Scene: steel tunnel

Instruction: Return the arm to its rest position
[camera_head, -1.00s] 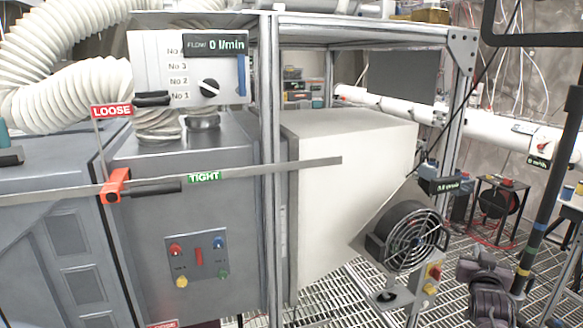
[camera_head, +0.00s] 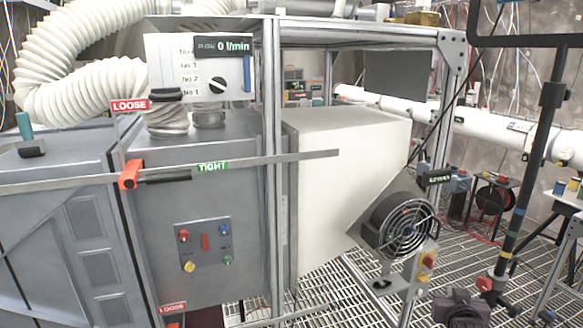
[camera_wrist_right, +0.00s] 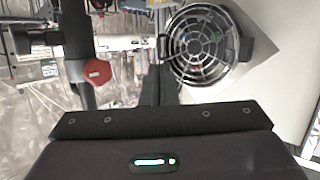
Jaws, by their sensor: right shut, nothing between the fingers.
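My right gripper (camera_head: 462,306) is a dark shape at the bottom right of the head view, low over the grating floor and partly cut off by the lower edge. It is shut with nothing between its fingers. It stands apart from the fan (camera_head: 402,225), which is up and to its left. In the right wrist view the dark gripper body fills the bottom, with the round fan (camera_wrist_right: 205,45) beyond it. My left gripper is not in view.
A black upright pole (camera_head: 520,190) with a red knob (camera_head: 485,283) stands close to my right gripper; the knob also shows in the wrist view (camera_wrist_right: 97,71). The grey cabinet (camera_head: 205,200), white duct box (camera_head: 345,150) and metal frame fill the left and middle. Grating floor (camera_head: 330,300) is open below.

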